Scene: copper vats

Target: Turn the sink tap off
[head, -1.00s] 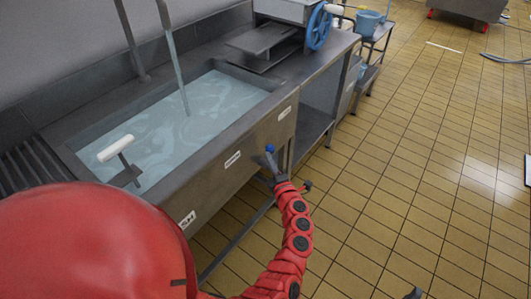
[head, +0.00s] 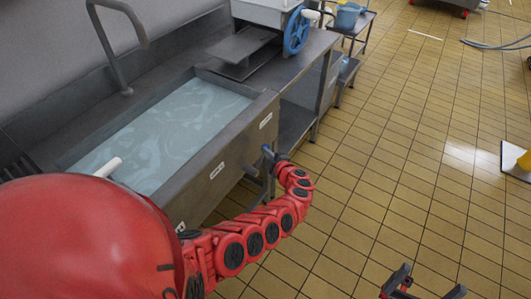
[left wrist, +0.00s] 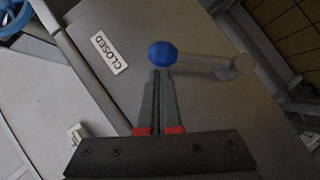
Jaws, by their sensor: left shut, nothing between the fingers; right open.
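The steel sink (head: 62,160) is full of bluish water at the left of the head view. Its bent tap spout (head: 118,8) stands behind it, and no stream shows falling from it. A lever with a blue knob (left wrist: 162,54) is on the sink's front panel, near a label reading CLOSED (left wrist: 109,54) in the left wrist view. My left gripper (left wrist: 159,78) is shut and empty, its tips right at the knob; contact is hard to tell. In the head view the blue knob (head: 267,148) is tiny and partly hidden by my left gripper (head: 262,160). My right gripper (head: 425,287) is open over the floor.
A white handle (head: 107,167) stands at the sink's near end. A machine with a blue wheel (head: 297,30) sits on the counter beyond the sink. The tiled floor (head: 390,150) between is clear.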

